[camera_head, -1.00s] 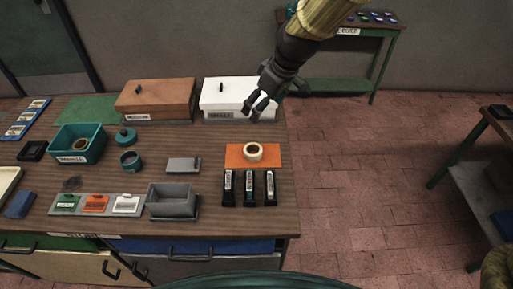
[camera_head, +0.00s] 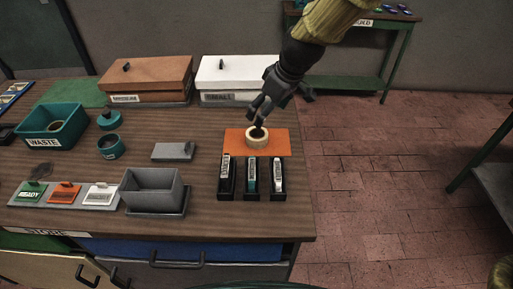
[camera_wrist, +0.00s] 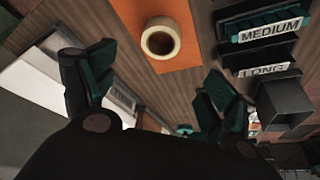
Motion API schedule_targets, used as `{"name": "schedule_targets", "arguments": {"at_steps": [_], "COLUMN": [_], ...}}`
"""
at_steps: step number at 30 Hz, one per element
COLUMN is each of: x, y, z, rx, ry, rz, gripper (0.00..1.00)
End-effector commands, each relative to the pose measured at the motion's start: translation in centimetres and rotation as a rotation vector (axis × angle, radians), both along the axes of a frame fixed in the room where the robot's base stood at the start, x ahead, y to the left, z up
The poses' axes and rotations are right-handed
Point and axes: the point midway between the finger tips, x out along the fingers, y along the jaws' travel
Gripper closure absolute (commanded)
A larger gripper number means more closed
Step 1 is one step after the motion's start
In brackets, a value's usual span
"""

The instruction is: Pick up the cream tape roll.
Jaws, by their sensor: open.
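The cream tape roll (camera_head: 258,138) lies flat on an orange mat (camera_head: 284,145) near the right side of the wooden table. In the wrist view the cream tape roll (camera_wrist: 161,38) shows its round dark hole, beyond and between my fingers. My gripper (camera_head: 257,119) is dark and, in the head view, appears just above and behind the roll, overlapping its far edge. In the wrist view my gripper (camera_wrist: 150,88) has its two fingers spread wide with nothing between them. I cannot tell how high the fingertips are above the roll.
Three black holders with labelled pieces (camera_head: 251,178) stand just in front of the mat. A lidded white box (camera_head: 228,80) and a lidded brown box (camera_head: 146,78) stand behind.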

Motion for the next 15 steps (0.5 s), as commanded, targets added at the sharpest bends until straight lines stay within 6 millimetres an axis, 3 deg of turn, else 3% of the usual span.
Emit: {"name": "schedule_targets", "arguments": {"at_steps": [1,8,15], "x": [0.0,0.1,0.7], "y": [0.0,0.1,1.0], "z": [-1.1,-2.1,-4.6], "rx": [0.0,0.0,0.0], "ry": [-0.001,0.001,0.003], "rz": [0.0,0.0,0.001], "gripper": [0.14,0.14,0.14]}}
